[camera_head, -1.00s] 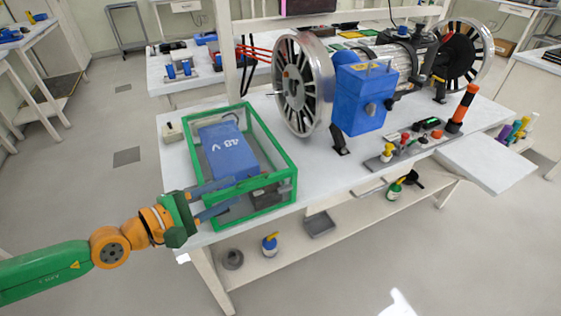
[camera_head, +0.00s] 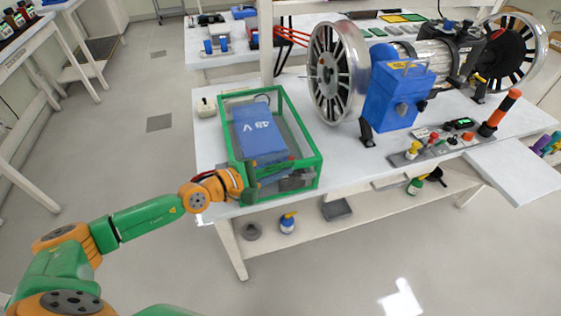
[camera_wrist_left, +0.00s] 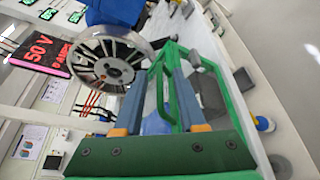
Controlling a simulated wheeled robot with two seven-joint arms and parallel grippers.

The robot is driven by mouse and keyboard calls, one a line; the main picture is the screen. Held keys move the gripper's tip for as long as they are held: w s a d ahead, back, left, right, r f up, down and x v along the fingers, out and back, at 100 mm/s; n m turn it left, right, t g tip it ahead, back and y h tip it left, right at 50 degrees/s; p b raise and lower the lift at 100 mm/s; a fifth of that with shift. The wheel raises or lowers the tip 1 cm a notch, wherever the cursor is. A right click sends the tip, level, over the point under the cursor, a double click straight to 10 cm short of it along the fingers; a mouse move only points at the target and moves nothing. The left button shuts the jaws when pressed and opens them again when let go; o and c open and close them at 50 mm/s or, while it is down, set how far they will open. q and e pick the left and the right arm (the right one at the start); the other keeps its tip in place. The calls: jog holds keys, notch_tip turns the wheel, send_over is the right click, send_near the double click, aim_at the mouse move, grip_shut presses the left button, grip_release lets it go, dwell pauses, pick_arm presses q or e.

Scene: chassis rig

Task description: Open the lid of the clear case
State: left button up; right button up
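The clear case (camera_head: 321,170) has a green frame and see-through walls, and stands on the left part of the white workbench. Its top frame looks level, with the lid down. A blue block marked 48 V (camera_head: 261,136) is inside. My left gripper (camera_head: 268,184) is at the case's front left corner; its fingertips are hard to make out there. In the left wrist view, the two blue fingers of my left gripper (camera_wrist_left: 158,78) are apart, with a narrow green bar of the case (camera_wrist_left: 161,98) between them. Contact with the bar cannot be told. My right gripper is not in view.
A spoked wheel (camera_head: 338,73) and a blue housing (camera_head: 402,97) stand close on the right. Bottles and a grey tray (camera_head: 337,209) are on the lower shelf. Floor left of the bench is clear.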

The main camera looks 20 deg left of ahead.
pick_arm(q)
grip_shut()
dwell(1.3)
